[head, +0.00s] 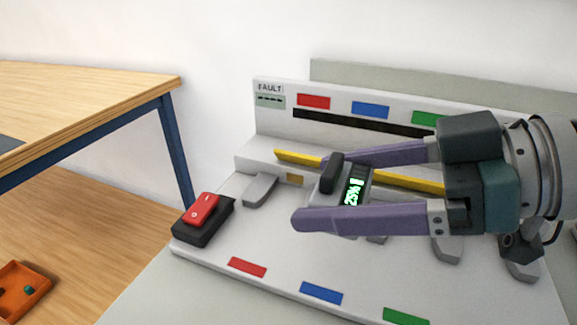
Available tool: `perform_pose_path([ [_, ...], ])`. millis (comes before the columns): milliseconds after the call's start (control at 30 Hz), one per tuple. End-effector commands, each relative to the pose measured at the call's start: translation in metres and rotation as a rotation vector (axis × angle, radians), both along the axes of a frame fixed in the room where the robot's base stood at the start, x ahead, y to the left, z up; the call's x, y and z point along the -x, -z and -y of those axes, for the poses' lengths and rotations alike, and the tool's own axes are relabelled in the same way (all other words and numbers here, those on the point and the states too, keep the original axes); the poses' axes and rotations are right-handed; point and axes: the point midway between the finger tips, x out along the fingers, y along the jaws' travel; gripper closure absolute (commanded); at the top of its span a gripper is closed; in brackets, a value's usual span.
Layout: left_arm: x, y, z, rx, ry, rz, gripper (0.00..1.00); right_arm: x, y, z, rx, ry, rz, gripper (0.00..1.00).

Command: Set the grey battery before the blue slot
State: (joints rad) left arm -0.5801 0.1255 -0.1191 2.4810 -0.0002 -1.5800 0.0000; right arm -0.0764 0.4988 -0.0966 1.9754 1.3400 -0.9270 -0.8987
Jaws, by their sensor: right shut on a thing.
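My right gripper (322,190) comes in from the right with purple fingers and is shut on the grey battery (326,198). The battery has a dark handle and a lit green display reading 25%. It is over the middle of the white station (215,235); I cannot tell whether it touches the surface. The blue label (370,109) is on the back panel, between a red and a green label. A blue mark (321,293) lies at the station's front edge, lower left of the battery. The slot openings are largely hidden behind the gripper. My left gripper is not in view.
A yellow bar (295,158) runs across behind the battery. Grey lever-like pieces (260,189) stand along the station. A black box with a red switch (201,208) is at its left corner. A wooden table (90,85) and an orange tray (40,297) are at left.

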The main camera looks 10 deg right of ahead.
Motion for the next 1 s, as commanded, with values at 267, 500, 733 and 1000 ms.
perform_pose_path([
  [267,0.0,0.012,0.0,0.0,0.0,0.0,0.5,0.0,0.04,-0.001,-0.004,0.002,-0.002,0.81],
  [500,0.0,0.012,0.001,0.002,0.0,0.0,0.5,0.0,0.042,0.0,-0.001,0.0,0.001,0.81],
  [733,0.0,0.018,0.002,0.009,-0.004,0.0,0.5,0.0,0.048,0.0,0.0,0.0,0.001,0.81],
  [1000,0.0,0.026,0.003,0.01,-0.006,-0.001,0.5,0.0,0.054,0.0,-0.001,0.0,0.002,0.81],
])
